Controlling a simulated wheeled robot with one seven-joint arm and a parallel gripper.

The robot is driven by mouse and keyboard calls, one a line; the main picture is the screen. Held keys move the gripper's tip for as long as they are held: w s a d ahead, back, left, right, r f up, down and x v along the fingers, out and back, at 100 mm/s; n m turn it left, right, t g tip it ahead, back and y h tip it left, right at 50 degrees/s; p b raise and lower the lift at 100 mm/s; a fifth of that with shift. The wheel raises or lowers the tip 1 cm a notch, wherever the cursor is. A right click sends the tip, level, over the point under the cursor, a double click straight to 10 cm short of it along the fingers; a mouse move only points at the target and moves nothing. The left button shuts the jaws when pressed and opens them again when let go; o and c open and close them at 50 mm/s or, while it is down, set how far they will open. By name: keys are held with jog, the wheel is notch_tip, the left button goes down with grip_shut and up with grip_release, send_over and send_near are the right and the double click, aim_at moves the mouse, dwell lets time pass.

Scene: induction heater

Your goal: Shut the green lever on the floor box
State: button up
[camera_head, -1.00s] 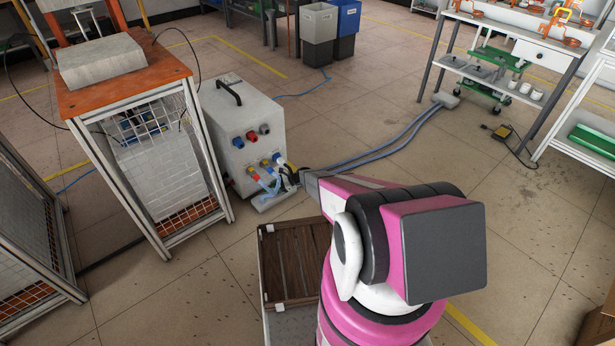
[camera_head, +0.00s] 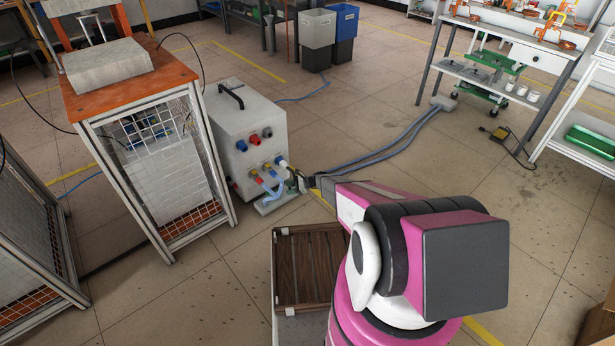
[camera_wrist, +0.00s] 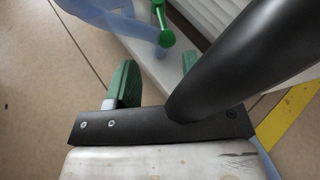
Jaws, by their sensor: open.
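The floor box (camera_head: 240,140) is a pale grey cabinet with a black top handle and coloured connectors, left of centre in the head view. The green lever (camera_wrist: 164,30) shows at the top of the wrist view, a thin arm with a round knob end, above a white ledge (camera_wrist: 176,80) with a blue hose beside it. My gripper (camera_wrist: 157,78) is open, with green-padded fingers apart. The knob is ahead of the gap between them, and nothing is held. In the head view my gripper is low beside the box's right front corner, small and partly hidden; the lever cannot be made out there.
Blue hoses (camera_head: 400,140) run over the floor from the box to the right. An orange-topped bench (camera_head: 170,80) with a mesh front stands close to the box's left. A large dark round part covers the upper right of the wrist view.

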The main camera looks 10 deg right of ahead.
jog(key=s+d+r+n+g+h, duration=0.1)
jog(key=s+d+r+n+h, duration=0.1)
jog(key=s+d+r+n, duration=0.2)
jog(key=s+d+r+n+g+h, duration=0.1)
jog(key=s+d+r+n+h, duration=0.2)
jog(key=s+r, duration=0.7)
jog(key=shift+d+r+n+h, duration=0.35)
jog(key=shift+r+n, duration=0.35)
jog(key=shift+r, duration=3.65)
jog(key=shift+f, duration=0.1)
jog(key=m+y, duration=0.6)
jog(key=m, duration=0.1)
send_near(278, 190)
jog(key=x, duration=1)
jog(key=shift+f, duration=0.3)
grip_shut()
